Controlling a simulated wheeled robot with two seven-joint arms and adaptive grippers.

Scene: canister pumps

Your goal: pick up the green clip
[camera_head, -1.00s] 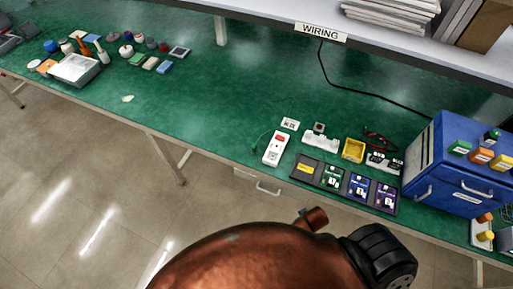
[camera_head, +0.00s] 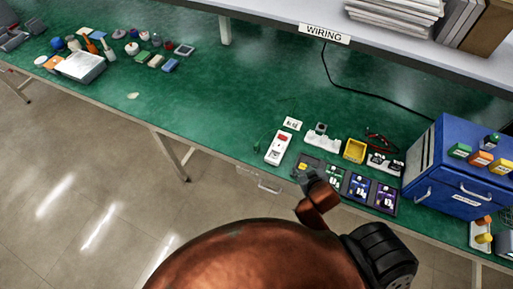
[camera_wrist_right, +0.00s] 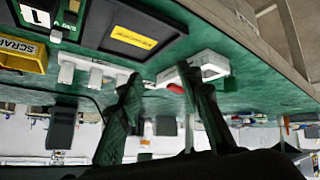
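Small green blocks sit on top of the blue cabinet (camera_head: 425,165) at the right: one at the front left (camera_head: 460,150) and a green-topped one behind (camera_head: 492,138). I cannot tell for sure which is the green clip. A green-marked compartment (camera_head: 333,175) is also in the dark tray row. My right gripper (camera_head: 309,178) is over the left end of that row, well left of the cabinet. In the right wrist view its fingers (camera_wrist_right: 160,78) are apart with nothing held between them. My left gripper is not in view.
A white power strip (camera_head: 278,148) with a red switch lies left of the dark trays. A yellow bin (camera_head: 354,151) and a white connector block (camera_head: 322,141) stand behind them. A shelf edge (camera_head: 285,28) overhangs the back. The middle of the green bench (camera_head: 210,105) is mostly clear.

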